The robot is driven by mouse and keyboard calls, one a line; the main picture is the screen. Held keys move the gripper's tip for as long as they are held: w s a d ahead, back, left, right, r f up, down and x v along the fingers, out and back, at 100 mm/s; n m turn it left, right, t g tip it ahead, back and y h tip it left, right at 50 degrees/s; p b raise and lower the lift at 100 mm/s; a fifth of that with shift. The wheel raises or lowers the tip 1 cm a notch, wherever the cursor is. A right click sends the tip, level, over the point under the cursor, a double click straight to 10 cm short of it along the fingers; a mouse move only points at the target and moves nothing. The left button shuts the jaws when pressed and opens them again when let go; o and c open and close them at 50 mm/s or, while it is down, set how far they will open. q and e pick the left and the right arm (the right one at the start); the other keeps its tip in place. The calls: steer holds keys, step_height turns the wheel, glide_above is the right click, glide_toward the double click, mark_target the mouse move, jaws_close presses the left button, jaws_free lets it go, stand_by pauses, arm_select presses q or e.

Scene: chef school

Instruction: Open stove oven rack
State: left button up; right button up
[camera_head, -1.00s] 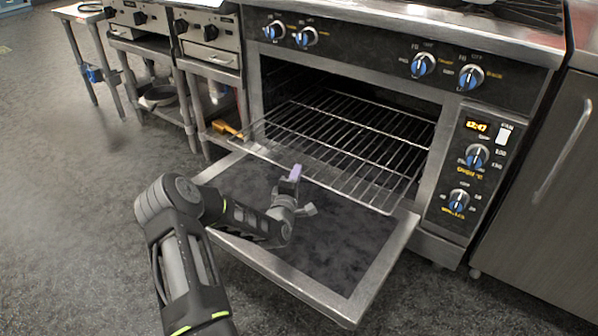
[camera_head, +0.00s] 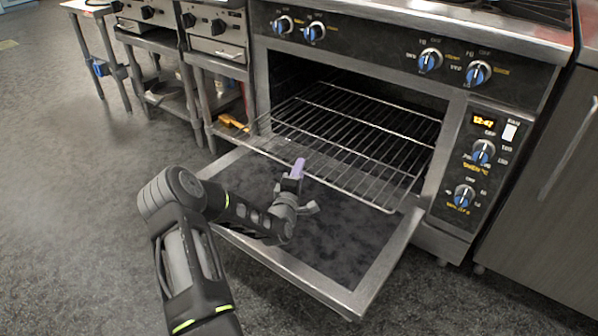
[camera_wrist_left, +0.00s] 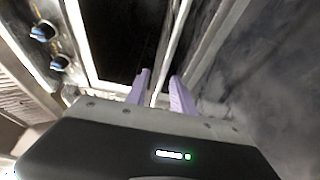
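The oven rack (camera_head: 345,189) is a silver wire grid, partly out of the oven (camera_head: 445,95) and above the lowered oven door (camera_head: 345,240). My left gripper (camera_head: 298,168) is at the rack's front edge, left of its middle. In the left wrist view, the purple fingers of my left gripper (camera_wrist_left: 160,90) stand apart, with a gap between them. A thin metal bar of the rack (camera_wrist_left: 172,50) runs down toward this gap. I cannot tell whether the fingers touch it. My right gripper is not in view.
The control panel (camera_head: 483,170) with blue knobs is right of the oven opening. A steel cabinet (camera_head: 550,190) stands further right. A yellow-handled object (camera_head: 233,122) lies on the lower shelf at left. The floor (camera_head: 80,220) at left is clear.

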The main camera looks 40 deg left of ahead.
arm_select(q)
steer(key=p+v, duration=0.2)
steer(key=v, duration=0.5)
steer(key=shift+s, duration=0.35)
steer(key=shift+s+d, duration=0.1)
steer(key=shift+d, duration=0.1)
